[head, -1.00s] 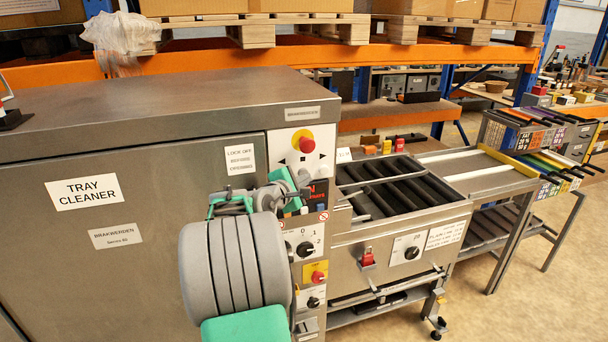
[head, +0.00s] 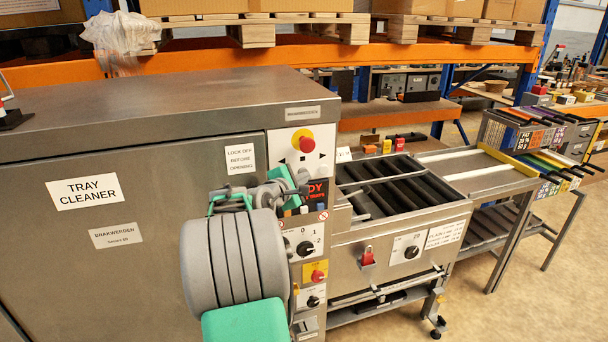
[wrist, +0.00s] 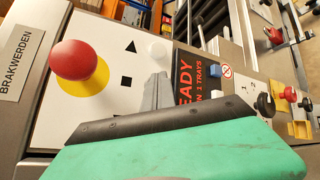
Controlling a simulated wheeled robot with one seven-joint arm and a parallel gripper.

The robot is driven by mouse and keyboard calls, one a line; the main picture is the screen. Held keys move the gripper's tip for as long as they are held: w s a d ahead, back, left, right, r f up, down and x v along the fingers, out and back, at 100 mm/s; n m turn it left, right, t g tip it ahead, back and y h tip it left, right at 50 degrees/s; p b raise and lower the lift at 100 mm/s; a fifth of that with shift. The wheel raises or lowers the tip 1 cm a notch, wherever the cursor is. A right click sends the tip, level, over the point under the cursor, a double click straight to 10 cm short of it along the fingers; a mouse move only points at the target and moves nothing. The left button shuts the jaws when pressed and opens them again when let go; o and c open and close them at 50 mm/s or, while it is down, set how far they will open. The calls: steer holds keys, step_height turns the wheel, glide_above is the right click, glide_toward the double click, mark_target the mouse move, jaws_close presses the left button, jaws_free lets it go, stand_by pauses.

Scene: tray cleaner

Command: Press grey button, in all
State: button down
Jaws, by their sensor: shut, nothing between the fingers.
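The control panel (head: 303,140) of the tray cleaner carries a red mushroom knob on yellow, black arrow and square marks, and a dark display (head: 318,193). In the wrist view the display (wrist: 197,85) shows red text starting READY. A pale round button (wrist: 157,50) sits on the white panel there, beside the fingertip. I cannot tell whether it is the grey button or whether another lies hidden behind the finger. My gripper (head: 302,188) is shut and empty, its grey tip (wrist: 158,78) close over the panel between square mark and display. Contact cannot be told.
Below the display are a blue button (wrist: 215,70), black rotary knobs (head: 305,247) and a red knob on yellow (head: 315,271). A roller conveyor (head: 395,190) extends to the right. The red mushroom knob (head: 304,143) stands out just above my gripper.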

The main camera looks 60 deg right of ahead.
stand_by(0.4)
steer(key=shift+s+a, duration=0.6)
steer(key=shift+s+a, duration=1.75)
